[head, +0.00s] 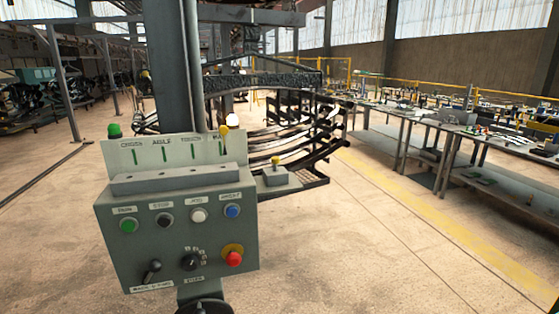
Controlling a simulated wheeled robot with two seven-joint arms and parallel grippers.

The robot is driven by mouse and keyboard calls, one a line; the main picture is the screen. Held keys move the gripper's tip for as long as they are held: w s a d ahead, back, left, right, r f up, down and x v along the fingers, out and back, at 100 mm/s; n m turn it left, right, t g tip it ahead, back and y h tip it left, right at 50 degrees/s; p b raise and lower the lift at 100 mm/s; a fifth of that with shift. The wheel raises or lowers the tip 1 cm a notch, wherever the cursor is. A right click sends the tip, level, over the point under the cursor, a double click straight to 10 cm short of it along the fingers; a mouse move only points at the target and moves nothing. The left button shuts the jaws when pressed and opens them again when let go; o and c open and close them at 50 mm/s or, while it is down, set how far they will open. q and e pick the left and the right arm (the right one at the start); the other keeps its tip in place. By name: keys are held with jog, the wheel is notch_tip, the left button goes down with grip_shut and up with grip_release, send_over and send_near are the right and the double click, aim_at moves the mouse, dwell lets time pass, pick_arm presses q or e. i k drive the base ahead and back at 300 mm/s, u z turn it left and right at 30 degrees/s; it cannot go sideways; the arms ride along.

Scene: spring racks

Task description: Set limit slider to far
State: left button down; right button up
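A grey-green control panel (176,238) stands in front of me. No readable label marks a limit slider, so I cannot tell which part it is. The pale upper plate (150,158) has several vertical green marks under small, blurred labels. A yellow knob (224,131) stands at the plate's right end. Another yellow knob (276,160) tops a small grey block (276,178) just right of the panel. A green knob or lamp (114,130) is at the plate's upper left. Neither of my grippers is in view.
The panel front carries a green button (128,225), a blue button (232,211), a black lever (152,269) and a red mushroom button (233,259). A rack of curved dark springs (310,130) stands behind. Long worktables (470,140) run along the right. Floor right of the panel is clear.

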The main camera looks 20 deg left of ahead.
aim_at(224, 130)
jog(key=u, duration=0.95)
